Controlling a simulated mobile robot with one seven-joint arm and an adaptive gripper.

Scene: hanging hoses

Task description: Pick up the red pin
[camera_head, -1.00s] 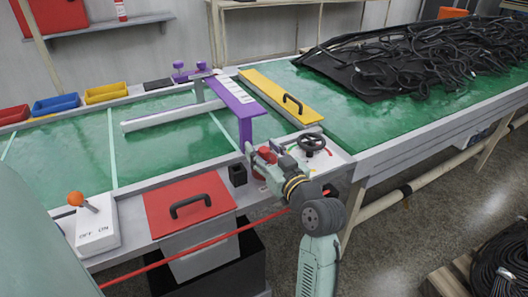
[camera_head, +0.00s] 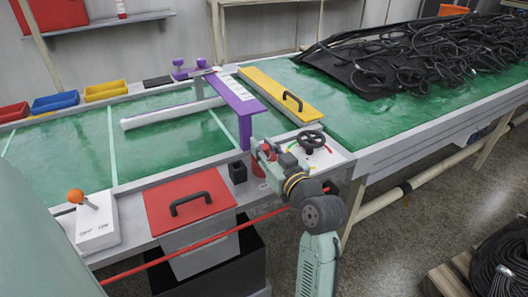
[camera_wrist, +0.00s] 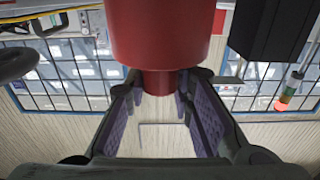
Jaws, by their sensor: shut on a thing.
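The red pin (camera_wrist: 165,38) fills the top middle of the wrist view, with a wide round body and a narrower neck. My gripper (camera_wrist: 160,95) has its two purple-padded fingers on either side of the neck, shut on it. In the head view the red pin (camera_head: 258,168) shows in part at the table's front edge, between the black square holder and the handwheel. My gripper (camera_head: 263,152) partly covers it there. I cannot tell whether the pin's lower end is clear of the table.
A black handwheel (camera_head: 311,140) stands close to the right of my gripper. A black square holder (camera_head: 238,172) and a purple gate (camera_head: 240,105) are close on the left. A red lid with a handle (camera_head: 190,200) lies further left. A red rail runs along the front.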

